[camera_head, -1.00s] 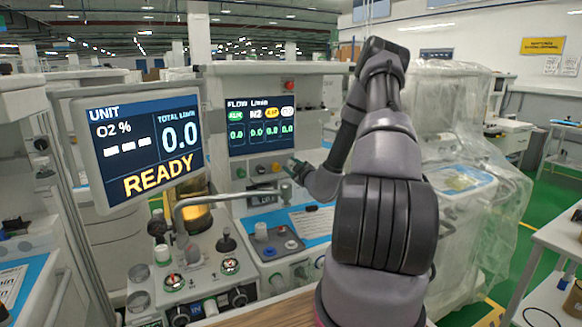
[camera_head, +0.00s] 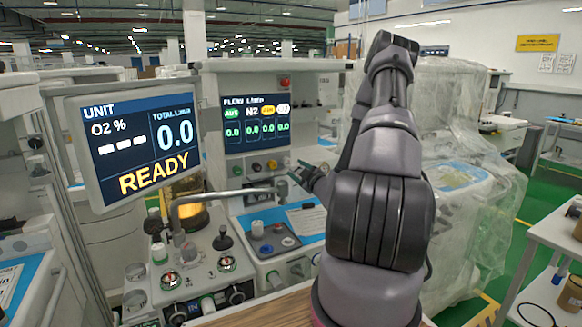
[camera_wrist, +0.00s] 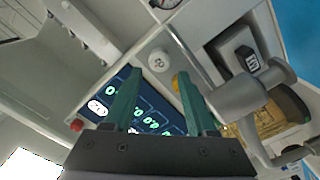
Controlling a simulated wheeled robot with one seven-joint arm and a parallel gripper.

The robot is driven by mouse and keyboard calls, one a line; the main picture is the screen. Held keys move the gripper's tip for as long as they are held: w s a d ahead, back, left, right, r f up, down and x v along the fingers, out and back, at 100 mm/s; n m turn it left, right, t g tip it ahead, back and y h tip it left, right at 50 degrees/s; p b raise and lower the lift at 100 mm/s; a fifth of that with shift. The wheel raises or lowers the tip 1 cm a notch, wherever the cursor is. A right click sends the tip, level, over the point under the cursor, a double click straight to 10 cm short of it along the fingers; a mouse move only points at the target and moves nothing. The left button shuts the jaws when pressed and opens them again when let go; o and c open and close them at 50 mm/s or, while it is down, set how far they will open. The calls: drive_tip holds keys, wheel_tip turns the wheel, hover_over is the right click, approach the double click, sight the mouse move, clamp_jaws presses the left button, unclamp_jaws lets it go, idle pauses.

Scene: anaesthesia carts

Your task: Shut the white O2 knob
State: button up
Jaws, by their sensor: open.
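The white O2 knob (camera_wrist: 158,61) is round and shows just beyond my fingertips in the wrist view, between the lines of the two fingers. In the head view the white knob (camera_head: 287,161) is small, at the right end of the row below the flow screen. My gripper (camera_wrist: 157,74) is open, with teal fingers apart and nothing between them. In the head view my gripper (camera_head: 298,170) is small, just right of and below the white knob. Contact with the knob does not show.
The flow screen (camera_head: 256,122) is above the knobs. A grey cylindrical fitting (camera_wrist: 240,97) stands out on the right in the wrist view. A bent metal pipe (camera_head: 215,197) is below the panel.

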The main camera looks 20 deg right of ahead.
drive_tip(key=shift+s, duration=1.55)
